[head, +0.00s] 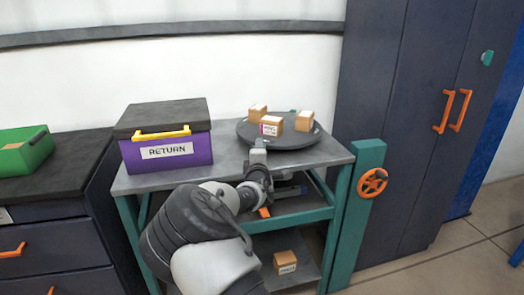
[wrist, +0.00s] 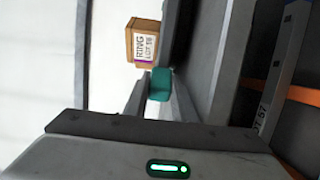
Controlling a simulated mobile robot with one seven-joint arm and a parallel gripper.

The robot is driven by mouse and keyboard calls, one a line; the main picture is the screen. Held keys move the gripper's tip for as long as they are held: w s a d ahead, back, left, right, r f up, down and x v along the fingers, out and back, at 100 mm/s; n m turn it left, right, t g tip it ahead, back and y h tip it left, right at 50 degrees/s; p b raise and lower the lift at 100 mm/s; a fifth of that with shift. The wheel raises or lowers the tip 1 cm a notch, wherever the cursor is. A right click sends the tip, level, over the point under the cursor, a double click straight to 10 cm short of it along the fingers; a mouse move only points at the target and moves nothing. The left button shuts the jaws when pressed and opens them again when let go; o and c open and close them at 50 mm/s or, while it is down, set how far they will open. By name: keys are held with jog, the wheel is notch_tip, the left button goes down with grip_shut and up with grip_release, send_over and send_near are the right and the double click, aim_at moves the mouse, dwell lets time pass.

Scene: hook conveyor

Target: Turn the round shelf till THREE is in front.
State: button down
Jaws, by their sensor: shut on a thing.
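The round shelf (head: 295,138) is a dark grey disc at the right of the metal bench top. Three small cardboard boxes stand on it: a front one (head: 271,126) with a white and purple label, a back left one (head: 258,111) and a right one (head: 304,121). No word THREE is readable. My gripper (head: 258,148) is at the shelf's front left rim. In the wrist view its fingers (wrist: 160,92) are closed on a teal peg (wrist: 160,84) at the rim. A labelled box (wrist: 143,42) stands just beyond it, its print only partly readable.
A purple RETURN box (head: 165,150) with a dark lid and yellow handle stands left of the shelf on the bench (head: 225,158). A teal post (head: 357,215) with an orange handwheel (head: 373,183) stands at right. Another small box (head: 286,262) lies on the lower shelf.

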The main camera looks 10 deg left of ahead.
jog(key=shift+r, duration=0.1)
dwell(0.3)
jog(key=c, duration=1.8)
grip_release()
jog(key=shift+o, duration=0.2)
jog(key=s+d+p, duration=0.2)
jog(key=s, duration=1.5)
jog(key=shift+s+p, duration=0.15)
jog(key=shift+p, duration=0.25)
